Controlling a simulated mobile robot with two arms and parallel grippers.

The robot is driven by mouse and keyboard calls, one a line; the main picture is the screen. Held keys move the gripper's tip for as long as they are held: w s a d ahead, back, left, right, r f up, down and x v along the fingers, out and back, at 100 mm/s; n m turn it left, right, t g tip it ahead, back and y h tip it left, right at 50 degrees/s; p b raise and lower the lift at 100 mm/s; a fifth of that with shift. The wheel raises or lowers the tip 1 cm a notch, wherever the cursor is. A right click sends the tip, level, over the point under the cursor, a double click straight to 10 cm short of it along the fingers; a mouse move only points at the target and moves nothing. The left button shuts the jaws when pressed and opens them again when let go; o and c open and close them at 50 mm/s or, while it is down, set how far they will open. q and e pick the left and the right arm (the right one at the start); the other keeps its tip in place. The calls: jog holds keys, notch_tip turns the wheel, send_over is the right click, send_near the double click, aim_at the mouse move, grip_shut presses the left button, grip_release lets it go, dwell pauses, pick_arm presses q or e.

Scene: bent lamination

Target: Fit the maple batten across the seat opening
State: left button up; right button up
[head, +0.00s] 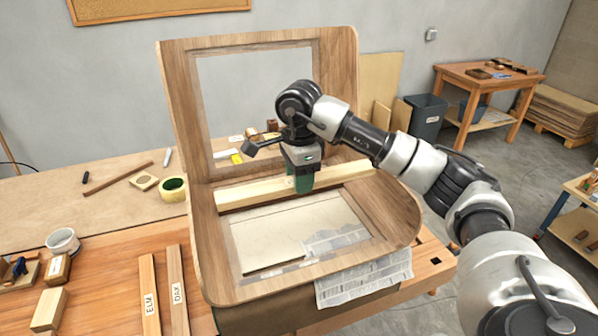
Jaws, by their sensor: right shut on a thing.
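The bent wooden chair shell stands on the bench, with its back upright and its seat (216,262) toward me. The seat has a large rectangular opening (300,228). A pale batten (245,192) lies crosswise at the rear of the seat opening, near the bend. My right gripper (303,186) is shut on the batten near its middle, from above. The fingers hide part of it, and I cannot tell whether its ends touch the shell. My left gripper is not in view.
Battens labelled ELM (150,300) and OAK (177,293) lie on the bench at left. A tape roll (173,189), a white cup (62,241) and small wood blocks (50,308) are nearby. A bin (427,115) stands behind at right.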

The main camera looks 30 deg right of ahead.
notch_tip(320, 180, down, 3)
jog(key=shift+f+b, duration=0.1)
jog(key=shift+b, duration=0.7)
jog(key=b, duration=0.4)
send_over(299, 231)
notch_tip(299, 231, down, 6)
jog(key=shift+r, duration=0.1)
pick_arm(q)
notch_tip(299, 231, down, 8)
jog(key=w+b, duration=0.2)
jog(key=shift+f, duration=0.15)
pick_arm(e)
jog(key=shift+f, duration=1.6)
pick_arm(q)
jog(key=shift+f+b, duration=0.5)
jog(key=shift+b, duration=0.15)
pick_arm(e)
jog(key=shift+f, duration=0.55)
jog(key=o, duration=1.1)
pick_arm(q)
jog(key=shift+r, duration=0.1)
pick_arm(e)
jog(key=shift+r, duration=0.15)
